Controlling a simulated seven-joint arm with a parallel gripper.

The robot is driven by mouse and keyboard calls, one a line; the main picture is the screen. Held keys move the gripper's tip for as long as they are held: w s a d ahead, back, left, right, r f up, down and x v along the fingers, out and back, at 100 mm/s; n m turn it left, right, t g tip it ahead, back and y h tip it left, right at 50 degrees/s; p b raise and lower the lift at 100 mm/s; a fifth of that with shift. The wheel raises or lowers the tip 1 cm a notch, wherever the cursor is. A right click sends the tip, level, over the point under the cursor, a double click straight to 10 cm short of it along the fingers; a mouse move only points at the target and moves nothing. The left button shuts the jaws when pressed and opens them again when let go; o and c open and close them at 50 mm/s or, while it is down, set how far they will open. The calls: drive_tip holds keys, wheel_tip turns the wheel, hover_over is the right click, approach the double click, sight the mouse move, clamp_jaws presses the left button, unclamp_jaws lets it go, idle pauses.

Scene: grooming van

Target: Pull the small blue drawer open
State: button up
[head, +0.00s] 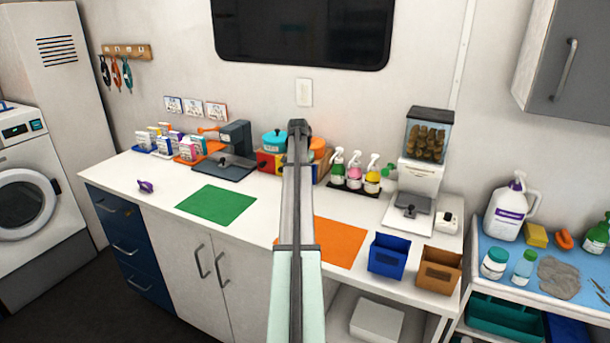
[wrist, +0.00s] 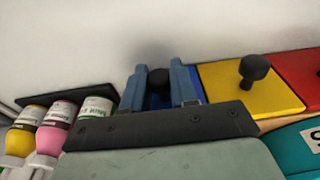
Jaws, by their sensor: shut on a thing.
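The small blue drawer (wrist: 157,102) shows in the wrist view as a narrow strip of blue front, mostly covered by my gripper. Its round black knob (wrist: 158,78) sits between my two fingers. My gripper (wrist: 158,84) is shut on this knob. I cannot tell how far the drawer stands out. In the head view my arm hides the blue drawer and the gripper; the drawer box (head: 265,162) shows partly beside my arm, against the back wall.
A yellow drawer (wrist: 240,92) with a black knob and a red drawer (wrist: 298,72) sit beside the blue one. Spray bottles (head: 354,170) stand close to the right of the box. Green (head: 217,203) and orange (head: 338,242) mats lie in front.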

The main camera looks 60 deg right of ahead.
drive_tip(key=shift+a, duration=5.95)
drive_tip(key=o, duration=1.6)
drive_tip(key=shift+d, duration=0.1)
drive_tip(key=shift+r, duration=0.1)
wheel_tip(320, 180, up, 8)
